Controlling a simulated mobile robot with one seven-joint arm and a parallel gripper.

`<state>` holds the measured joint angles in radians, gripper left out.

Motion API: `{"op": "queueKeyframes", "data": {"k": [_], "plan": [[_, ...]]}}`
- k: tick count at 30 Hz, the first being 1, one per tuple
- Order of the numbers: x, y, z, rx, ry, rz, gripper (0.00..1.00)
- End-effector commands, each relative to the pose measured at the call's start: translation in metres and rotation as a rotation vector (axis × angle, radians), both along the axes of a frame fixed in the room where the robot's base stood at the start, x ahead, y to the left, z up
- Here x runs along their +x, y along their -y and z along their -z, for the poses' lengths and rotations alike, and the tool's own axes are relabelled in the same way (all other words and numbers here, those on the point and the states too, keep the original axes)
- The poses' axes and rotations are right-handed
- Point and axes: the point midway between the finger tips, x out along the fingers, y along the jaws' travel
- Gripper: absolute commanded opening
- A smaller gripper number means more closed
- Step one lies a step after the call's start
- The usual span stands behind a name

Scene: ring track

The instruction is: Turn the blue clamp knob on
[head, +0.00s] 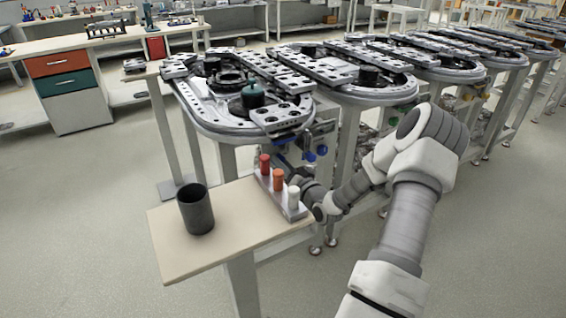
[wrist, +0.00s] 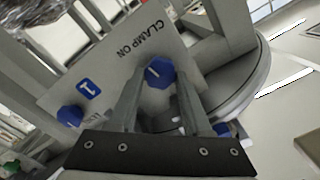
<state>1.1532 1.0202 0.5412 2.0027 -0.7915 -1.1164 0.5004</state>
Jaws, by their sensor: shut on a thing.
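The blue clamp knob (wrist: 158,74) sits on a light panel (wrist: 112,62) in the wrist view, beside the printed words CLAMP ON. It is faceted and has a pale line on its face. My gripper (wrist: 157,82) has one finger on each side of this knob and is shut on it. In the head view my wrist is low in front of the ring track table, behind the peg rack, and the fingers and the held knob cannot be made out.
A second blue knob (wrist: 70,116) is near a blue label marked 1. Another blue part (wrist: 226,130) is by the right finger. In the head view, a rack (head: 284,198) with red, orange and white pegs stands close to my wrist. A dark cup (head: 196,210) stands on the side table (head: 190,262).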

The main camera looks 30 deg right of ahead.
Motion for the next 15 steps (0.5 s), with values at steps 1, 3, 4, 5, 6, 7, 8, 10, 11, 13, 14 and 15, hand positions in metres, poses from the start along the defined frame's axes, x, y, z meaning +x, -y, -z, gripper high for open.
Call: {"op": "queueKeyframes", "data": {"k": [1, 3, 4, 5, 6, 7, 8, 10, 11, 13, 14, 15], "plan": [[-0.0004, 0.0001, -0.0006, 0.033, 0.000, 0.000, 0.00], [-0.0005, 0.0003, -0.0002, 0.076, 0.004, 0.001, 0.00], [-0.0005, 0.0003, -0.0001, 0.094, 0.005, 0.001, 0.00], [-0.0005, 0.0003, -0.0001, 0.109, 0.006, 0.001, 0.00], [-0.0005, 0.0004, 0.0000, 0.129, 0.007, 0.001, 0.00], [-0.0005, 0.0005, 0.0000, 0.142, 0.007, 0.001, 0.00], [-0.0004, 0.0005, 0.0000, 0.154, 0.008, 0.001, 0.00], [-0.0004, 0.0005, 0.0000, 0.177, 0.009, 0.001, 0.00], [-0.0003, 0.0005, 0.0000, 0.186, 0.010, 0.001, 0.00], [-0.0003, 0.0005, 0.0002, 0.202, 0.011, 0.001, 0.00], [-0.0003, 0.0005, 0.0002, 0.207, 0.011, 0.001, 0.00], [-0.0003, 0.0004, 0.0002, 0.213, 0.012, 0.001, 0.00]]}}
